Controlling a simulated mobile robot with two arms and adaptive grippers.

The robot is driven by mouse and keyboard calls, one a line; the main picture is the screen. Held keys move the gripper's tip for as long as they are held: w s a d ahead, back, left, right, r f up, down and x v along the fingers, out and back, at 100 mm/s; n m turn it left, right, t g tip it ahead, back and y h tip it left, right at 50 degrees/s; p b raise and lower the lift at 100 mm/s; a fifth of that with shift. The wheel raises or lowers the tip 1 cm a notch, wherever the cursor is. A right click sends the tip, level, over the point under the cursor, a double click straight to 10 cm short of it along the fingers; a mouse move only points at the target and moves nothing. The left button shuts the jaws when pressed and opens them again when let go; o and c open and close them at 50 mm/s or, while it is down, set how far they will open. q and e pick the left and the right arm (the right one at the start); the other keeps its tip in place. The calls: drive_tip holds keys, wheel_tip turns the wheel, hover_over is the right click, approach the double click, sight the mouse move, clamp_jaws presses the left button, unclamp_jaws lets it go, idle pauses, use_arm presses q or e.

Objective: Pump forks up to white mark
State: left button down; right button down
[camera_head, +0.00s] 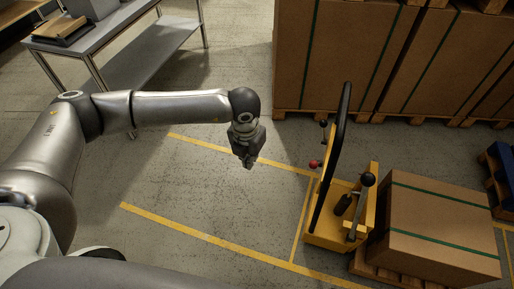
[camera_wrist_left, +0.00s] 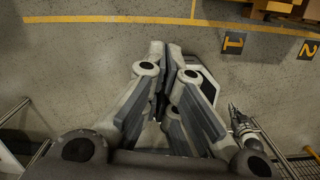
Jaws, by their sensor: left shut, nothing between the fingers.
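A yellow drum pump truck (camera_head: 325,231) stands right of centre in the head view, with a tall black curved handle (camera_head: 331,165), a red-knobbed lever (camera_head: 316,164) and a grey lever with a dark round knob (camera_head: 361,205). Its forks are hidden under the load, and I cannot make out a white mark. My left gripper (camera_head: 248,162) hangs over the floor, left of the truck and apart from it. It is shut and empty; its fingers also show in the left wrist view (camera_wrist_left: 165,95). My right gripper cannot be made out in the head view.
A cardboard box (camera_head: 440,215) sits on a wooden pallet (camera_head: 375,267) beside the truck. Large boxes (camera_head: 340,55) on pallets stand behind. A grey metal table (camera_head: 105,35) is at upper left. Floor with yellow lines (camera_head: 200,237) lies clear between my left arm and the truck.

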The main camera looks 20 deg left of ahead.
use_arm(q)
wheel_tip(320, 180, up, 11)
drive_tip(key=s, duration=0.1)
drive_tip(key=shift+s+a, duration=0.25)
idle(0.3)
